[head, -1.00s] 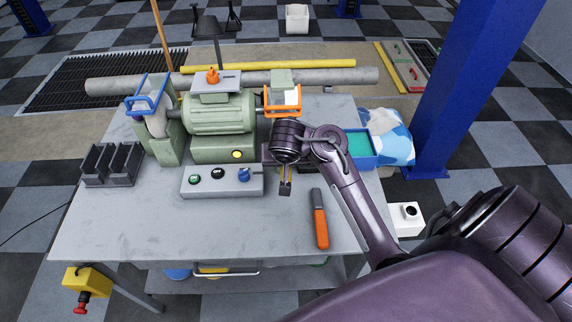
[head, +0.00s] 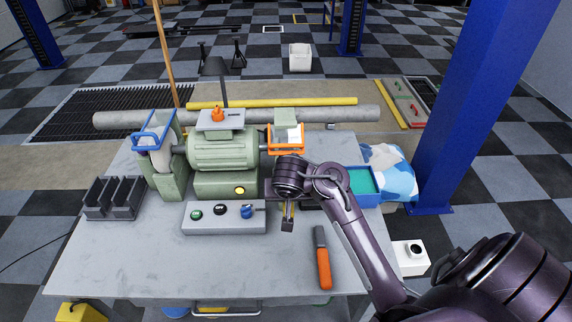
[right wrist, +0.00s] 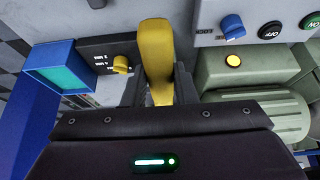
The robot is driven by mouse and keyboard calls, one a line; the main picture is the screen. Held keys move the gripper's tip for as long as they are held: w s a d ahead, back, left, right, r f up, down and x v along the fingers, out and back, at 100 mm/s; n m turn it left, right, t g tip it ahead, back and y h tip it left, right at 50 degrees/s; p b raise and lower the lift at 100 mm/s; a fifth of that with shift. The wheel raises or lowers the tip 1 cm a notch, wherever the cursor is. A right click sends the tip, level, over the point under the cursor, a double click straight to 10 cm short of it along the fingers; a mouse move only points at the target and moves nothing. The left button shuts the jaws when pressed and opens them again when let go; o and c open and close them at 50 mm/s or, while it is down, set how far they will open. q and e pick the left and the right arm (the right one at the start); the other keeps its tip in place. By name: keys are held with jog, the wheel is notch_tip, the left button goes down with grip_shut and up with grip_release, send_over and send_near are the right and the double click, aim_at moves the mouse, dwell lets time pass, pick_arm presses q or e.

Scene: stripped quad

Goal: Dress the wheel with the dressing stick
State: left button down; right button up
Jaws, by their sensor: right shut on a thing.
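The green bench grinder (head: 222,150) stands on the grey table. Its left wheel (head: 160,158) sits under a blue guard; the right wheel, by the orange guard (head: 287,139), is mostly hidden. My right gripper (head: 288,208) is in front of the grinder's right end, right of the control panel. In the right wrist view its dark fingers are shut on a yellow piece (right wrist: 157,55), seemingly the dressing stick. In the head view a dark grey block (head: 287,225) shows at its near end. It is apart from both wheels. My left gripper is out of view.
The control panel (head: 224,217) has green, black and blue controls. An orange-handled tool (head: 323,262) lies at the front right. A dark slotted holder (head: 113,198) stands at the left, a blue tray (head: 362,182) at the right. The table's front left is clear.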

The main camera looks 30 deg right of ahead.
jog(key=shift+w+d, duration=0.25)
jog(key=shift+w, duration=0.15)
dwell(0.8)
jog(key=shift+r+p, duration=0.1)
jog(key=shift+p, duration=0.5)
dwell(0.6)
jog(key=shift+p, duration=0.6)
dwell(0.9)
jog(key=shift+s+a+p, duration=0.3)
jog(key=shift+s+a, duration=0.05)
jog(key=shift+s, duration=0.25)
jog(key=s+a, duration=0.2)
jog(key=s, duration=0.1)
jog(key=s+a+p, duration=0.1)
jog(key=shift+s+r, duration=0.4)
